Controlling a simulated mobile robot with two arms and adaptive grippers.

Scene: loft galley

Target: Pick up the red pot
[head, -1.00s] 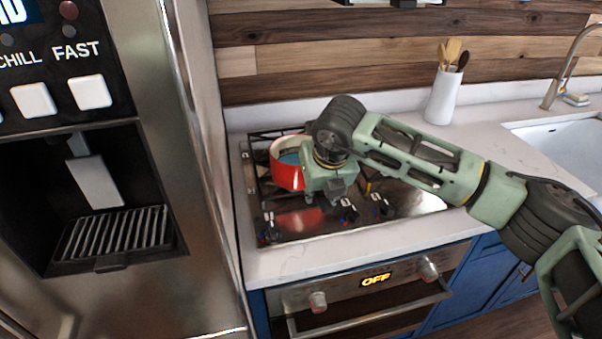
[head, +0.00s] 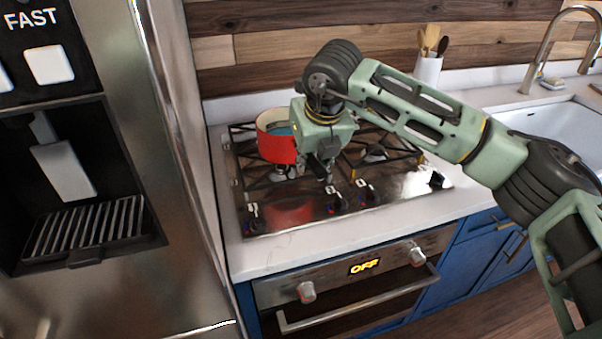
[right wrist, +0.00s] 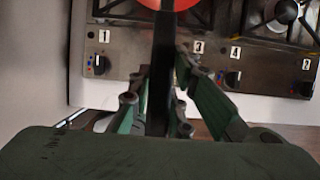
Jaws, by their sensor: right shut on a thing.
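The red pot (head: 272,147), with a pale inside, is over the back left of the cooktop (head: 405,190) in the head view. Burner parts show below it, and it appears raised off the grate. My right gripper (head: 322,172) is at its right, pointing down. In the right wrist view the pot's red edge (right wrist: 168,4) shows at the top, and its dark handle (right wrist: 162,70) runs down between the fingers of my right gripper (right wrist: 158,112). The gripper is shut on the handle. My left gripper is not in view.
A steel fridge with a dispenser (head: 85,220) stands close at the left. A white utensil holder (head: 428,72) and a sink (head: 550,130) are at the right. The oven (head: 350,285) below reads OFF. The counter between cooktop and sink is clear.

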